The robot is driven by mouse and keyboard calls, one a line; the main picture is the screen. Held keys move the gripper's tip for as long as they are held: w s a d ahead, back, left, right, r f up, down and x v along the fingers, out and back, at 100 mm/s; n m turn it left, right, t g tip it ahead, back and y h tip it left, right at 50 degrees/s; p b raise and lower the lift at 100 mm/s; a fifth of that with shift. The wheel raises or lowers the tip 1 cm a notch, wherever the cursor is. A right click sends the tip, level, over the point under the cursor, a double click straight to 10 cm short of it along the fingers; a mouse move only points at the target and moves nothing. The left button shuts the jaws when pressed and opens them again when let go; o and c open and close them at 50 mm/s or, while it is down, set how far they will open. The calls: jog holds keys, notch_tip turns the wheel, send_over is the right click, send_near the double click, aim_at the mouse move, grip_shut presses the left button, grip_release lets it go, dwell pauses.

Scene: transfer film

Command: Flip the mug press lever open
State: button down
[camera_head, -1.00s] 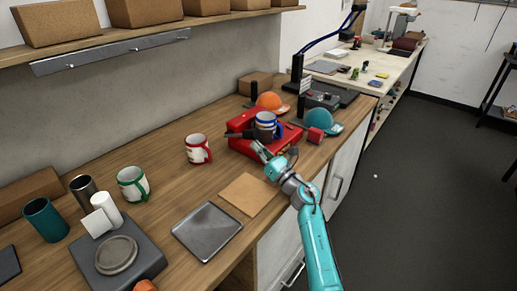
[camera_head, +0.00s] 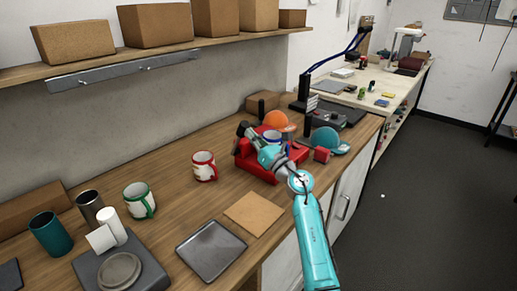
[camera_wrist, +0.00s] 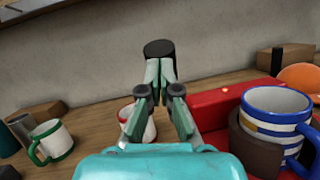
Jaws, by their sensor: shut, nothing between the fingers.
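The red mug press (camera_head: 245,163) stands on the wooden bench and shows at the right of the wrist view (camera_wrist: 213,104). A white mug with blue stripes (camera_wrist: 272,122) sits in its dark holder; in the head view my arm partly covers it. The dark end of the press lever (camera_head: 242,128) sticks up at the press's left side. In the wrist view the lever's dark round end (camera_wrist: 158,48) shows right at my fingertips; I cannot tell whether they touch. My gripper (camera_wrist: 160,70) is shut and empty, above the press's left part.
A white mug with a red handle (camera_head: 204,166) stands left of the press. A teal cap (camera_head: 325,138) and an orange cap (camera_head: 275,119) lie behind and right. A brown square pad (camera_head: 254,213) and a grey tray (camera_head: 211,250) lie in front.

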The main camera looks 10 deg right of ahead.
jog(key=w+a+r, duration=0.2)
jog(key=w, duration=0.1)
jog(key=w+a+r, duration=0.1)
jog(key=shift+w+a+r, duration=0.2)
jog(key=shift+w+r, duration=0.05)
jog(key=shift+w, duration=0.1)
jog(key=shift+w+a+r, duration=0.1)
jog(key=shift+w+a, duration=0.2)
jog(key=shift+w, duration=0.1)
jog(key=shift+w+a+r, duration=0.15)
jog(key=shift+r, duration=0.15)
